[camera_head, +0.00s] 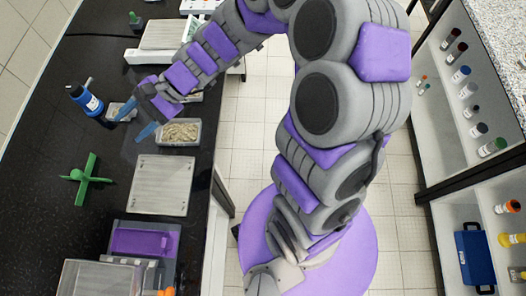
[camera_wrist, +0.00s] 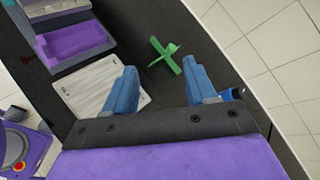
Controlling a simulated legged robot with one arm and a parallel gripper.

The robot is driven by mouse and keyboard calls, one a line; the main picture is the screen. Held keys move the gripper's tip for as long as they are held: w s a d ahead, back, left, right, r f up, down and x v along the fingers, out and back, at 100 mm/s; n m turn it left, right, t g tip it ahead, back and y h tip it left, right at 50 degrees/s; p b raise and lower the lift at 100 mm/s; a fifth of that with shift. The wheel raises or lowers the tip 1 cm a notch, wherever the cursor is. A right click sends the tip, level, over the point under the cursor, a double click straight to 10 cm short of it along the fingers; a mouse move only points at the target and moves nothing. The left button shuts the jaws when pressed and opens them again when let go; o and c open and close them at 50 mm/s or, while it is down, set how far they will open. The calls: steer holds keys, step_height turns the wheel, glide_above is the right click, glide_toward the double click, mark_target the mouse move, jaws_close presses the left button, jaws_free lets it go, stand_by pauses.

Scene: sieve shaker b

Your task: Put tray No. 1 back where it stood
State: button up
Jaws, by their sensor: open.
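In the head view a clear tray of grainy material (camera_head: 180,132) stands on the dark counter, just right of my gripper (camera_head: 136,120). A second small tray (camera_head: 120,112) shows partly behind the gripper's left finger, and a third (camera_head: 195,97) is mostly hidden by my arm. I cannot read a number on any of them, so I cannot tell which is No. 1. In the wrist view my gripper (camera_wrist: 160,65) is open, its blue fingers wide apart with no tray between them. No tray of grains is clear in that view.
A pale plate (camera_head: 162,185) lies nearer on the counter, beside a green cross-shaped object (camera_head: 85,178). A purple-lined box (camera_head: 140,242) stands at the near end. A blue bottle (camera_head: 88,100) stands left of the gripper. Another plate (camera_head: 160,35) is at the far end.

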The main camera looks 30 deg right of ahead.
steer(key=s+d+r+n+g+h, duration=0.1)
steer(key=s+d+n+h, duration=0.8)
steer(key=s+d, duration=1.4)
steer(key=h, duration=0.3)
steer(key=shift+d+r+n+h, duration=0.25)
steer(key=shift+d+n+h, duration=0.05)
steer(key=shift+h, duration=0.1)
steer(key=shift+s, duration=0.1)
